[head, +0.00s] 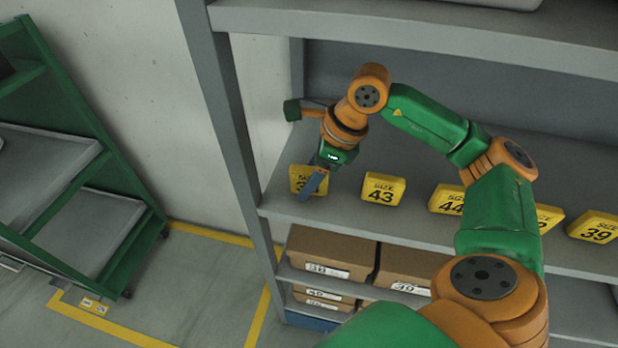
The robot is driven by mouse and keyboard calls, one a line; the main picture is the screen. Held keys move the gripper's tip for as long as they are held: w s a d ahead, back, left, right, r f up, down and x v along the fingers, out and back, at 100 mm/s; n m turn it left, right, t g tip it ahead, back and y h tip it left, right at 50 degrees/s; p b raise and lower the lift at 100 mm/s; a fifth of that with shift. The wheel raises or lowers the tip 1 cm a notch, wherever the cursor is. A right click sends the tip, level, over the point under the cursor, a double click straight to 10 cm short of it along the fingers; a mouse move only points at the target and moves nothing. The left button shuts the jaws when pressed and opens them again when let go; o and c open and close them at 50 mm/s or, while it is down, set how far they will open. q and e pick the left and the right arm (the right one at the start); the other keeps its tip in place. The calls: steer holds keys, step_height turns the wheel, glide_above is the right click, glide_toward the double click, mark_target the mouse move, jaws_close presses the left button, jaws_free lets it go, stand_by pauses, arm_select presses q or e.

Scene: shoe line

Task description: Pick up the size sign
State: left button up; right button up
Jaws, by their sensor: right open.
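A row of yellow size signs stands along the front of the grey shelf (400,223). The leftmost sign (297,178) is partly hidden behind my right gripper, and only the start of its number shows. My right gripper (312,186) is open, with its blue-grey fingers in front of that sign; I cannot tell whether they touch it. To the right stand the size 43 sign (382,189), the size 44 sign (446,199), a sign partly hidden by my arm (549,216) and the size 39 sign (595,227). My left gripper is not in view.
Brown shoe boxes (335,250) with white labels sit on the lower shelf. A grey shelf post (222,110) rises left of the signs, and an upper shelf board (420,28) runs above my arm. A green rack (95,170) stands at the left, with open floor between.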

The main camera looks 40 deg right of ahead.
jaws_close()
stand_by(0.3)
